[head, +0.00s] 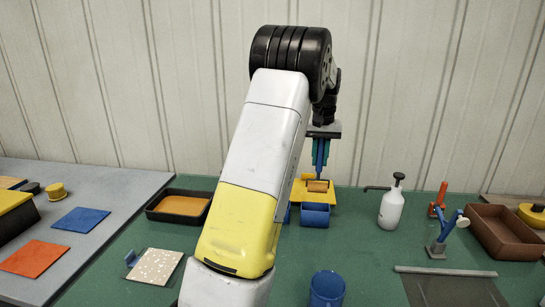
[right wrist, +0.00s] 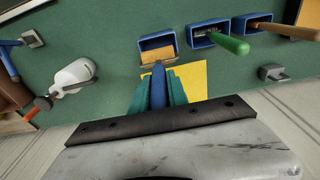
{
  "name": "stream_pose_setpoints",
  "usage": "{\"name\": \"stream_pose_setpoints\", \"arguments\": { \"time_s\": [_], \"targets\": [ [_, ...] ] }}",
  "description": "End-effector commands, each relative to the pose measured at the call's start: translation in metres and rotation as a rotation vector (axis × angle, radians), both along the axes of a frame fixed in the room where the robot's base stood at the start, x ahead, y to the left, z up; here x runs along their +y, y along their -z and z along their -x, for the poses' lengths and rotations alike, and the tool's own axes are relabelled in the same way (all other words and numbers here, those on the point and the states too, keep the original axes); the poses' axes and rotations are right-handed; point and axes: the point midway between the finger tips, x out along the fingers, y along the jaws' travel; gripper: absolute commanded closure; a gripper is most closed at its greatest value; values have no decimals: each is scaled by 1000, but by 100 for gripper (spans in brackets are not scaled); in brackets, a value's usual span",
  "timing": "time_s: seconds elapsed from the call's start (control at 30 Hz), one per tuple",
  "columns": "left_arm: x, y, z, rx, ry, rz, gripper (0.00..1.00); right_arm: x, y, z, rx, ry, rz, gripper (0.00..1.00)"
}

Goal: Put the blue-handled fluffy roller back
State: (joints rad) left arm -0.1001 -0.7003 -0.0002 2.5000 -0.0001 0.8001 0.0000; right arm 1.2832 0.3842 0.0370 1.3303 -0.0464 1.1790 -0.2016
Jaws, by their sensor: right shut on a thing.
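My right gripper (head: 320,150) has teal fingers, which also show in the right wrist view (right wrist: 157,92). It is shut on the blue handle (right wrist: 158,84) of the roller, pointing down. The roller's tan-orange head (head: 317,186) shows below the fingers, in front of a yellow sheet. In the right wrist view the head (right wrist: 158,54) overlaps the opening of a blue box (right wrist: 146,41). The box shows in the head view (head: 315,216) just below the head. I cannot tell whether the head is inside the box or above it. My left gripper is not in view.
Two more blue boxes, one with a green-handled tool (right wrist: 232,44) and one with a brown-handled tool (right wrist: 285,30), stand beside it. A white pump bottle (head: 391,208) stands to the right. A black tray (head: 152,210) is left of my arm. A blue cup (head: 327,288) stands in front.

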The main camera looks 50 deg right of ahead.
Motion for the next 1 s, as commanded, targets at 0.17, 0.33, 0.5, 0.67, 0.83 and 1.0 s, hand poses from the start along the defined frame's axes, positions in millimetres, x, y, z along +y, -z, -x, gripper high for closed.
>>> {"name": "stream_pose_setpoints", "arguments": {
  "time_s": [0.17,0.33,0.5,0.67,0.83,1.0],
  "targets": [
    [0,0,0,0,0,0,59,1,10,0,0,-1,0,100],
    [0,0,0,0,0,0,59,1,30,0,1,0,-2,100],
    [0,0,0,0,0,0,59,1,50,0,1,-1,-1,100],
    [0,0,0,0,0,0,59,1,69,0,0,-1,-1,100],
    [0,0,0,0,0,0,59,1,88,0,0,-1,0,100],
    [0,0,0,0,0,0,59,0,102,0,0,0,0,100]
  ]
}}
